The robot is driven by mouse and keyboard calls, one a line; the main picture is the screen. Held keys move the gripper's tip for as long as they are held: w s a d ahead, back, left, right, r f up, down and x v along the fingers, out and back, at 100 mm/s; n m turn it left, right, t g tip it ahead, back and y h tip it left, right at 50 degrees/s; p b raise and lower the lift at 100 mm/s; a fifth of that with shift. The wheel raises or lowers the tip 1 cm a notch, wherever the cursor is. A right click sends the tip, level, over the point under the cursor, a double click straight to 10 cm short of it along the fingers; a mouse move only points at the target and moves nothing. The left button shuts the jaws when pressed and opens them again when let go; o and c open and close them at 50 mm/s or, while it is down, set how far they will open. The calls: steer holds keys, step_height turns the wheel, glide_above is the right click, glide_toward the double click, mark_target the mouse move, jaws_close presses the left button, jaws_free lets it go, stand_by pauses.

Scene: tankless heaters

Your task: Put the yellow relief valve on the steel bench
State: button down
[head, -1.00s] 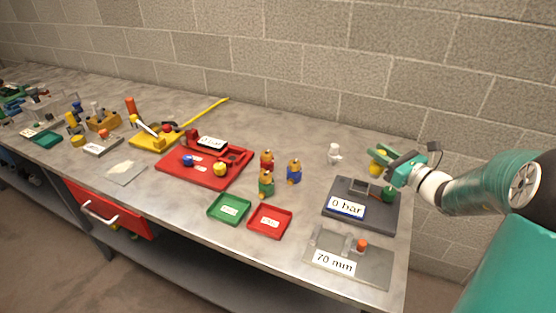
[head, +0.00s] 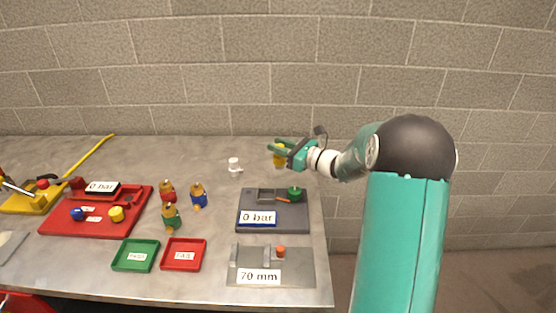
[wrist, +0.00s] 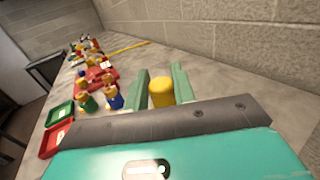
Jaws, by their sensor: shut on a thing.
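My gripper (head: 276,149) is over the back right of the steel bench (head: 210,262), shut on the yellow relief valve (head: 280,160). In the wrist view the yellow relief valve (wrist: 161,93) shows as a yellow cylinder between the two green fingers of my gripper (wrist: 160,84). Its lower part is hidden by the gripper body in that view. In the head view it hangs close to the bench's back edge; I cannot tell whether it touches the top.
A small white fitting (head: 234,166) stands left of my gripper. A dark grey "0 bar" stand (head: 299,222) lies in front, then a "70 mm" plate (head: 303,269). Several coloured valves (head: 198,198) and green (head: 152,267) and red (head: 170,268) trays are left. The block wall (head: 200,70) is close behind.

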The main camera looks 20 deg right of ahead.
steer(key=shift+w+d+f, duration=0.55)
steer(key=shift+w+f, duration=0.5)
steer(key=shift+f, duration=0.6)
steer(key=shift+w+d+f, duration=0.5)
steer(key=shift+w+f, duration=0.6)
steer(key=shift+f, duration=0.55)
steer(key=shift+w+d+f, duration=0.55)
steer(key=shift+w+f, duration=0.5)
steer(key=shift+f, duration=0.6)
steer(key=shift+f, duration=0.15)
steer(key=c, duration=1.1)
jaws_free()
steer(key=shift+c, duration=0.2)
